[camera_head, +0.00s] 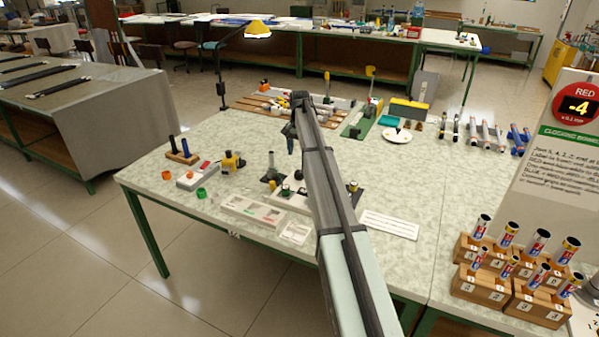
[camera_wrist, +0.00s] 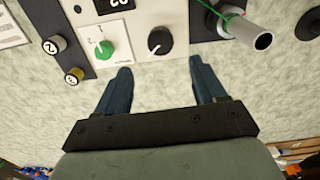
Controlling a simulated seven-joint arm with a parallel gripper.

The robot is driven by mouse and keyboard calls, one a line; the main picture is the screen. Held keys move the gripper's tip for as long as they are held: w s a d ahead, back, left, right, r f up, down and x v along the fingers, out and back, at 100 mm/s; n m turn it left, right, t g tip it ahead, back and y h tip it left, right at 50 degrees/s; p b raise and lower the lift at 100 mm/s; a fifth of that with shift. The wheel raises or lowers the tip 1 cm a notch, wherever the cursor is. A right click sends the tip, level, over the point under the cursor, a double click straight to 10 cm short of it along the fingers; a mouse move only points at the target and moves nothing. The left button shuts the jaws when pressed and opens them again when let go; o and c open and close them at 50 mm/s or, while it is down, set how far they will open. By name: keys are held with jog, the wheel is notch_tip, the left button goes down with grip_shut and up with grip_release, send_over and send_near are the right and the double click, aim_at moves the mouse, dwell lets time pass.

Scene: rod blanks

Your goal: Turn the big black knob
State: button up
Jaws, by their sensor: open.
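The big black knob (camera_wrist: 160,40) shows in the wrist view, round with a pale pointer mark, on a light panel (camera_wrist: 135,62). It lies ahead of my gripper (camera_wrist: 160,66), roughly centred between the two blue fingers. The fingers are spread open and empty, and the knob appears just beyond their tips, with no contact visible. A smaller green knob (camera_wrist: 106,49) on a white plate sits to its left. In the head view my gripper (camera_head: 290,140) hangs over the table; I cannot make out the black knob there, and my arm covers part of that area.
In the wrist view, a grey tube (camera_wrist: 248,32) with a green line stands right of the knob. In the head view, wooden blocks with cylinders (camera_head: 510,285) stand at the right.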

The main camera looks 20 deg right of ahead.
aim_at(300, 172)
notch_tip(300, 172, down, 10)
jog(key=shift+r, duration=0.2)
jog(key=shift+c, duration=0.4)
jog(key=c, duration=1)
jog(key=shift+n, duration=2.1)
jog(key=o, duration=1.1)
notch_tip(300, 172, up, 14)
jog(key=shift+f, duration=0.1)
